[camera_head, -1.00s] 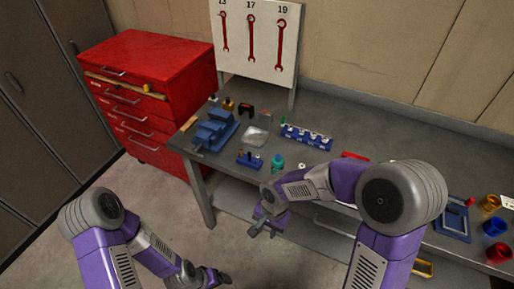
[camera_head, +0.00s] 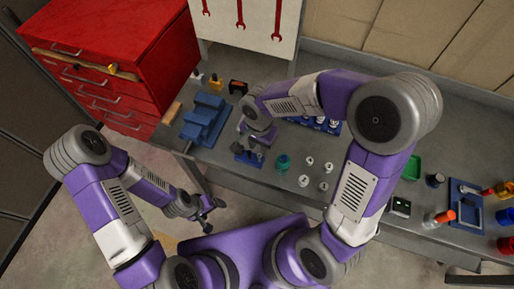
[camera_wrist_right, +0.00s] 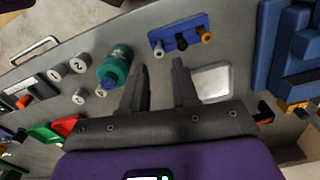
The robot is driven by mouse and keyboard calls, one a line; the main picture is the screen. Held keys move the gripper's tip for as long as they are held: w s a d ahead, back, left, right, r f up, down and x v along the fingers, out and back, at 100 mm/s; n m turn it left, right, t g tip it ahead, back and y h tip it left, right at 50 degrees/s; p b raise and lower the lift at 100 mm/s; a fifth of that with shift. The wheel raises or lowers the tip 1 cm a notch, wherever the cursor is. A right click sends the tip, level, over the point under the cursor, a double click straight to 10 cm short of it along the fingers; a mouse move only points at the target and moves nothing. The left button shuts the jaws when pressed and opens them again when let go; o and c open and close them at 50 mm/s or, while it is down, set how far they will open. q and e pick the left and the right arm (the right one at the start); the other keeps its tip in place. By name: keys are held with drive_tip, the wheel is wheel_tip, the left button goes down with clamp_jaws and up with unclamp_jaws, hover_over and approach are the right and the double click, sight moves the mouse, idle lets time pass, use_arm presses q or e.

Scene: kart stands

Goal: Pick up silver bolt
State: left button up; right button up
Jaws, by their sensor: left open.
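A small blue block (camera_wrist_right: 181,40) on the bench holds three bolts upright, in the right wrist view. The silver bolt (camera_wrist_right: 159,48) is at its left end, a dark one in the middle and a brass one at the right. My right gripper (camera_wrist_right: 158,68) is open and empty, its fingertips pointing toward the block and apart from the bolts. In the head view the right gripper (camera_head: 257,138) is above the block (camera_head: 247,158), partly hiding it. My left gripper (camera_head: 207,212) is open and empty, low in front of the bench.
A teal bottle (camera_wrist_right: 116,66) and numbered white cylinders (camera_wrist_right: 79,66) stand left of the right fingers. A pale square dish (camera_wrist_right: 212,82) lies near the right finger. A blue vise (camera_head: 205,120) stands at the bench's left. A red drawer cabinet (camera_head: 120,60) is beyond the bench end.

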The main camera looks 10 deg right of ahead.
sight(259, 155)
wheel_tip(259, 155, down, 6)
drive_tip(key=shift+d+b, duration=0.15)
drive_tip(key=shift+b, duration=0.15)
clamp_jaws()
